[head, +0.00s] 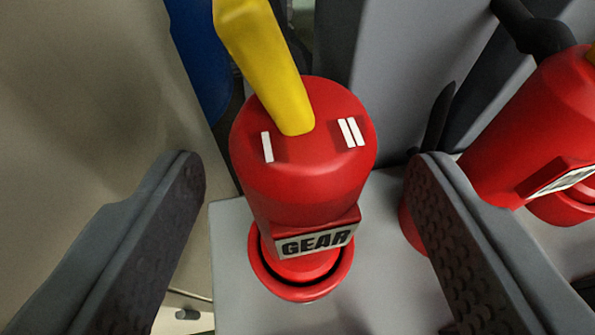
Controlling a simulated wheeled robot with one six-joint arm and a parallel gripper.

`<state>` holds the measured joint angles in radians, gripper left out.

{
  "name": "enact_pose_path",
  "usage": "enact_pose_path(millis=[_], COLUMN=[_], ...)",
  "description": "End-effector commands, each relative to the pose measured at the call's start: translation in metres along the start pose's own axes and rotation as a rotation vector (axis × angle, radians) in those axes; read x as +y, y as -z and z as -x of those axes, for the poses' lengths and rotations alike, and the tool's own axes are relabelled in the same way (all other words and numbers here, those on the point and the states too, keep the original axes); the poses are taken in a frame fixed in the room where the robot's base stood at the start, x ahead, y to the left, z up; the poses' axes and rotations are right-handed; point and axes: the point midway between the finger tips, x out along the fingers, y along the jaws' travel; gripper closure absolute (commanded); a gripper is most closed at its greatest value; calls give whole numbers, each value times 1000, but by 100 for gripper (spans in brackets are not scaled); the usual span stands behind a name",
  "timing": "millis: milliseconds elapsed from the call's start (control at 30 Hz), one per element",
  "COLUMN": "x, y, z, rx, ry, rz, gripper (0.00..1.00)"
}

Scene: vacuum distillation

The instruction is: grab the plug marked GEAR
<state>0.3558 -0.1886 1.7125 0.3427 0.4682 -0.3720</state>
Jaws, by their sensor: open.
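The plug marked GEAR (305,185) is a red cylinder with a black-on-white GEAR label on its front and white stroke marks on its top. A yellow handle (265,70) rises from its top and tilts to the upper left. Its lower end sits in a red ring (300,278) on a grey surface. My gripper (308,175) is open, with one dark padded finger left of the plug and one right of it. Gaps show between the plug and both fingers, and neither appears to touch it.
A second red plug (535,125) with a partly seen white label stands at the right, behind my right finger. Grey panels (415,70) rise behind the GEAR plug. A beige surface (90,110) fills the left, with a blue object (203,60) beside it. The grey base (375,270) is bare in front.

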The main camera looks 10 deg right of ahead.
Motion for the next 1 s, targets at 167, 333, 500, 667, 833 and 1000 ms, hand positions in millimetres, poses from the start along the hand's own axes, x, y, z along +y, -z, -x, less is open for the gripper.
enact_pose_path(millis=[167, 333, 500, 667, 833, 1000], x=[-1, -1, -1, -1, -1, -1], y=[1, 2, 1, 1, 2, 4], z=[-24, -28, -28, -28, -28, -27], rx=[-2, 1, 0, 0, 1, 1], ry=[1, 0, 1, 1, 0, 1], rz=[0, 0, 0, 0, 0, 0], gripper=[38, 38, 50, 81, 94, 94])
